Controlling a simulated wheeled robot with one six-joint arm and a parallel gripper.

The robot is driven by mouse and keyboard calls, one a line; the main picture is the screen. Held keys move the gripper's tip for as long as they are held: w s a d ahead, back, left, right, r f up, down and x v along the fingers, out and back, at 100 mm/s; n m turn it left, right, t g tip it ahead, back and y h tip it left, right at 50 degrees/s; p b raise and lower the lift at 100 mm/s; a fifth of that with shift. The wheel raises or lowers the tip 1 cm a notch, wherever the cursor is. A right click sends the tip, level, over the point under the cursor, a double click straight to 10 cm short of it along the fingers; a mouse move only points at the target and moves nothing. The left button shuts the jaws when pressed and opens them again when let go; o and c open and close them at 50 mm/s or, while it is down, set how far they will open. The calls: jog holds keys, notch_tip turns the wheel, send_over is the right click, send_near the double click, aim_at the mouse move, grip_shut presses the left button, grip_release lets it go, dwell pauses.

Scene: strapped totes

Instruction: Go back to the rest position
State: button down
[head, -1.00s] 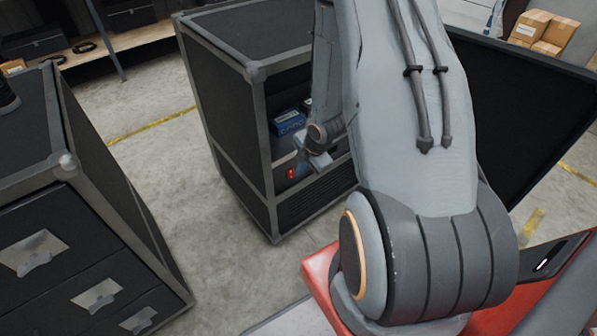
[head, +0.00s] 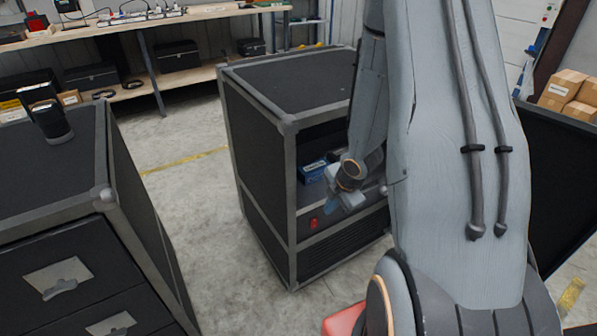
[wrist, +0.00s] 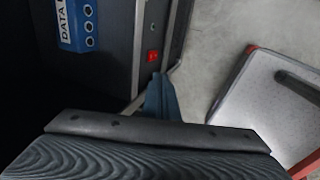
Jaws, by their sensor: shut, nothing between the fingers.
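My gripper (head: 334,202) hangs at the open front of the black case (head: 254,170) in the middle of the head view. Its blue-grey fingers (wrist: 161,98) are closed together and hold nothing in the wrist view. A blue box (head: 313,172) sits inside the case, just behind and left of the gripper. It also shows in the wrist view (wrist: 78,24), with "DATA" lettering and round ports. A red switch (wrist: 152,56) on the case edge is just above the fingertips in the wrist view. My arm hides the right part of the case.
A black drawer cabinet (head: 60,245) stands at the left with a dark device (head: 50,121) on top. A black panel (head: 565,180) stands at the right. Cardboard boxes (head: 570,95) are behind it. A workbench (head: 215,15) runs along the back. Bare floor (head: 195,190) lies between cabinet and case.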

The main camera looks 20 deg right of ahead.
jog(key=s+a+r+m+g, duration=0.2)
jog(key=s+a+r+m, duration=0.5)
jog(key=r+m, duration=0.3)
jog(key=s+a+r+m+g+p, duration=0.1)
jog(key=s+a+r+m+g, duration=0.1)
jog(key=s+a+r+m, duration=0.6)
notch_tip(320, 180, up, 3)
jog(key=shift+a+f+m+h, duration=0.1)
jog(key=shift+a+m+h, duration=0.25)
jog(key=shift+m, duration=0.55)
jog(key=shift+s+d, duration=0.1)
